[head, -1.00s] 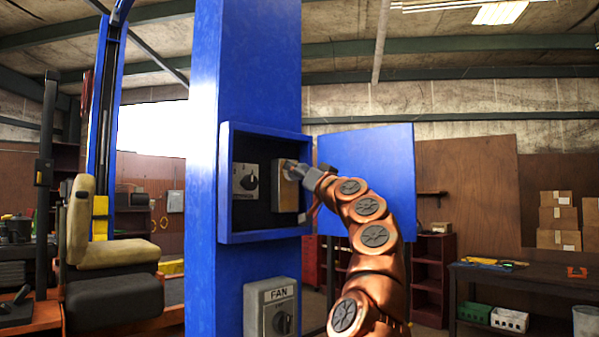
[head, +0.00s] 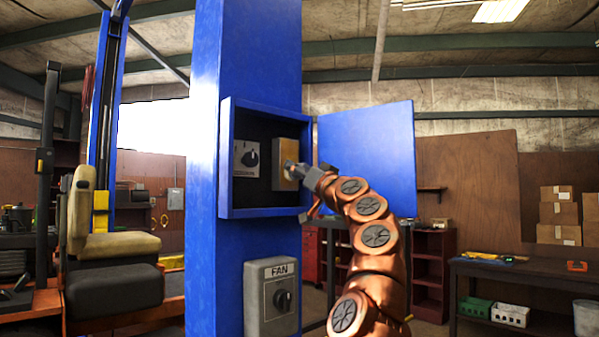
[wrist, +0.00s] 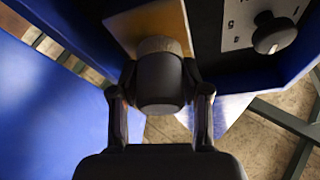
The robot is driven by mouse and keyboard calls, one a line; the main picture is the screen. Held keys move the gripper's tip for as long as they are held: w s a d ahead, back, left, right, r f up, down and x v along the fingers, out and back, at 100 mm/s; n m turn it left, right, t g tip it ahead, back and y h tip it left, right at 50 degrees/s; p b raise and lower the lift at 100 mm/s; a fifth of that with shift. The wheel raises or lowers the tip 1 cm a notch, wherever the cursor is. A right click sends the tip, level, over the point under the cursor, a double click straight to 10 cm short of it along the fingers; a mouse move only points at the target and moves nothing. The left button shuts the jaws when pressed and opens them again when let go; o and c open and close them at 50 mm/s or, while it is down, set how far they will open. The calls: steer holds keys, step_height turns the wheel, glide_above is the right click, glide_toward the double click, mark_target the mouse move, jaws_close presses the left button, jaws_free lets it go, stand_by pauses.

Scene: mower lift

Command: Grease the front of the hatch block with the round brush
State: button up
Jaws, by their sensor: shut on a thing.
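The hatch block (head: 290,148) sits in the open blue box on the column, and its front shows golden yellow. Part of this tan-yellow front also shows in the wrist view (wrist: 122,30). My gripper (head: 305,176) is at the right of the box opening. In the wrist view my gripper (wrist: 160,88) is shut on the dark, thick handle of the round brush (wrist: 159,80). The brush's tan bristle end meets the block's front, or is very close to it; the exact contact is hidden.
A grey dial switch (head: 247,158) is beside the block inside the blue box (head: 224,160). The box's blue door (head: 368,160) stands open at the right, behind my arm. A grey FAN switch (head: 271,297) is below the box.

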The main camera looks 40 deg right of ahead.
steer(key=shift+f+b, duration=2.25)
steer(key=shift+f, duration=0.2)
steer(key=shift+s, duration=0.1)
steer(key=b, duration=0.3)
glide_toward(291, 184)
steer(key=shift+s+d+r, duration=0.1)
steer(key=shift+d+r, duration=0.1)
steer(key=shift+r, duration=0.35)
steer(key=shift+s+d+r, duration=0.1)
steer(key=shift+d+r, duration=0.05)
steer(key=shift+r, duration=0.4)
steer(key=shift+s+d+b, duration=0.15)
steer(key=shift+s+b, duration=0.7)
steer(key=shift+s, duration=0.6)
